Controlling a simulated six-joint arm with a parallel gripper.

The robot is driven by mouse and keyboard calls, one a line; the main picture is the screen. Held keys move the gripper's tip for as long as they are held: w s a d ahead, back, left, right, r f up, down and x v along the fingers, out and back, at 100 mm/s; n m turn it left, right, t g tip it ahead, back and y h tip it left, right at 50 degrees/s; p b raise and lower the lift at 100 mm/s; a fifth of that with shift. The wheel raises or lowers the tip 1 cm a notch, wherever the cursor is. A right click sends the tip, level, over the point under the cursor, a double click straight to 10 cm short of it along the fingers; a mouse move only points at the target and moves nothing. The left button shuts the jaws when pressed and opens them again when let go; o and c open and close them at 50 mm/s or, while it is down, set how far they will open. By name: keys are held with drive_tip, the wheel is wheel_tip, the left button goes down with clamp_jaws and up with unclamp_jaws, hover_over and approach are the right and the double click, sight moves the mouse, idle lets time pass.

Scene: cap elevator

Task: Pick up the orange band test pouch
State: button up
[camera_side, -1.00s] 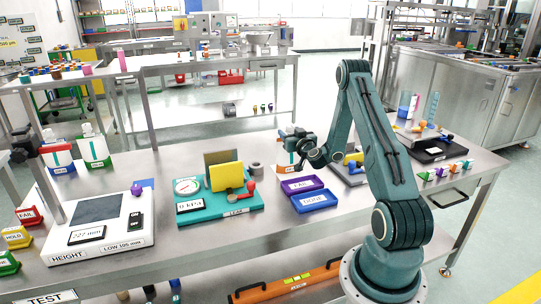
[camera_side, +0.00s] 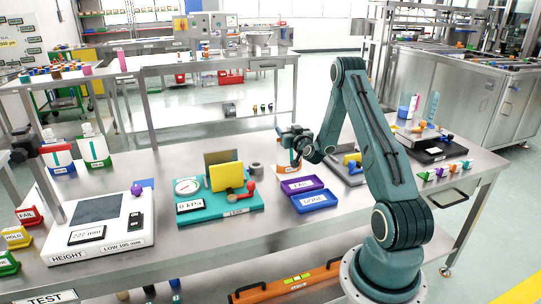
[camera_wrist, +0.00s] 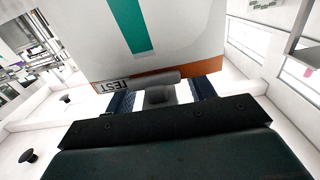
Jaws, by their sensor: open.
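The orange band test pouch (camera_side: 284,157) stands on the steel bench behind the purple and blue trays, partly hidden by my gripper. In the wrist view the white pouch (camera_wrist: 178,45) fills the top middle, with a teal stripe, an orange band and an upside-down TEST label. My gripper (camera_wrist: 160,95) is open, with its two dark fingers apart at the lower edge of the pouch in that view. In the side view my gripper (camera_side: 291,138) is at the pouch's upper part. I cannot tell whether the fingers touch it.
Blue band (camera_side: 62,161) and green band (camera_side: 95,152) pouches stand at the left. The teal leak tester (camera_side: 218,202) is left of the trays, with a grey cylinder (camera_side: 256,170) behind it. A purple tray (camera_side: 297,185) and a blue tray (camera_side: 315,202) lie in front.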

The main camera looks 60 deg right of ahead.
drive_tip(key=shift+c, duration=0.4)
clamp_jaws()
drive_tip(key=shift+r, duration=0.2)
wheel_tip(320, 180, up, 20)
drive_tip(key=shift+f, duration=0.15)
idle(0.8)
idle(0.5)
